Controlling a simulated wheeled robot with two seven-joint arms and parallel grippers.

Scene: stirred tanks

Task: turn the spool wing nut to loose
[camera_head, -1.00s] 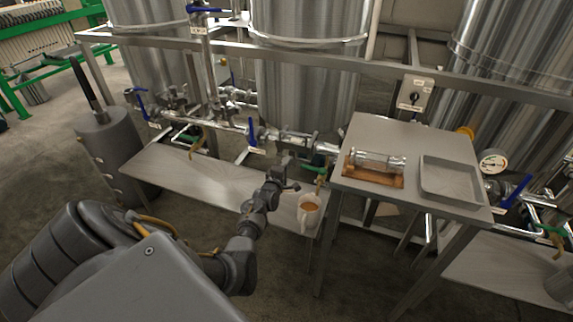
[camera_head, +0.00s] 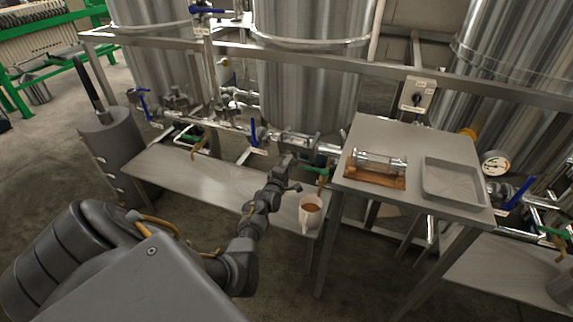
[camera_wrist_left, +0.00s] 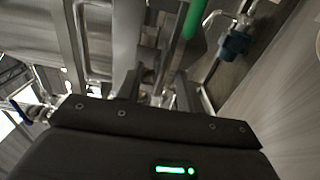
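My left gripper (camera_head: 287,165) reaches up to the pipework below the middle tank. It is close to a steel pipe section (camera_head: 295,143) with clamps; I cannot tell whether it touches it. The wing nut itself is too small or hidden to make out. In the left wrist view, blurred metal parts (camera_wrist_left: 157,78) lie just beyond the gripper body. A clear spool-like piece (camera_head: 381,163) lies on a wooden block on the steel table. My right gripper is in neither view.
A mug (camera_head: 309,212) of brown liquid stands on the low bench (camera_head: 200,180), just below and right of the gripper. A green-handled valve (camera_head: 316,170) is close by on the right. The steel table (camera_head: 405,133) also bears a shallow tray (camera_head: 452,181). A blue valve handle (camera_head: 253,132) stands to the left.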

